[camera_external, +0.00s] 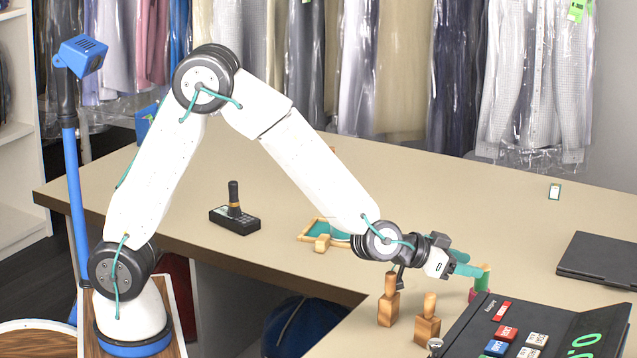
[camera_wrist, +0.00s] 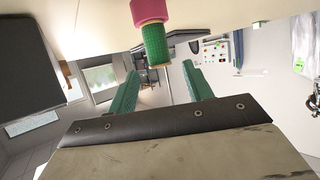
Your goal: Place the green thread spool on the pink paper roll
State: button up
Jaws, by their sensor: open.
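The green thread spool (camera_external: 483,277) stands upright on the pink paper roll (camera_external: 475,296) at the right part of the table. The wrist view is upside down; there the green spool (camera_wrist: 157,47) joins the end of the wider pink roll (camera_wrist: 150,11). My gripper (camera_external: 468,265) is open, with its teal fingers beside the spool. In the wrist view my gripper (camera_wrist: 160,70) has one finger on each side of the spool's line, with visible gaps and no contact seen. The roll's lower part is partly hidden by the dark till in the external view.
Two wooden-handled stamps (camera_external: 388,302) (camera_external: 427,322) stand just below my wrist. A dark till with keys (camera_external: 470,335) is close in front of the roll. A black flat case (camera_external: 600,260) lies right.

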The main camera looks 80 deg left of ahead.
notch_tip(320, 180, up, 7)
jog(key=s+a+r+m+g+h, duration=0.1)
jog(key=s+a+r+g+h, duration=0.15)
jog(key=s, duration=0.45)
jog(key=s+a+r+m+g+h, duration=0.1)
jog(key=s+a+r, duration=0.15)
jog(key=s, duration=0.45)
jog(key=s+a+f+g+y, duration=0.1)
jog(key=s+a+g, duration=0.2)
jog(key=s, duration=0.8)
jog(key=s+a+f+n+g+y, duration=0.1)
jog(key=s+a+g, duration=0.2)
jog(key=s, duration=0.9)
jog(key=s+a+f+n+g+y, duration=0.1)
jog(key=s+a+f+g, duration=0.1)
jog(key=s+a, duration=0.4)
jog(key=s+g, duration=0.1)
jog(key=s, duration=0.4)
jog(key=shift+s, duration=0.15)
jog(key=shift+y, duration=0.25)
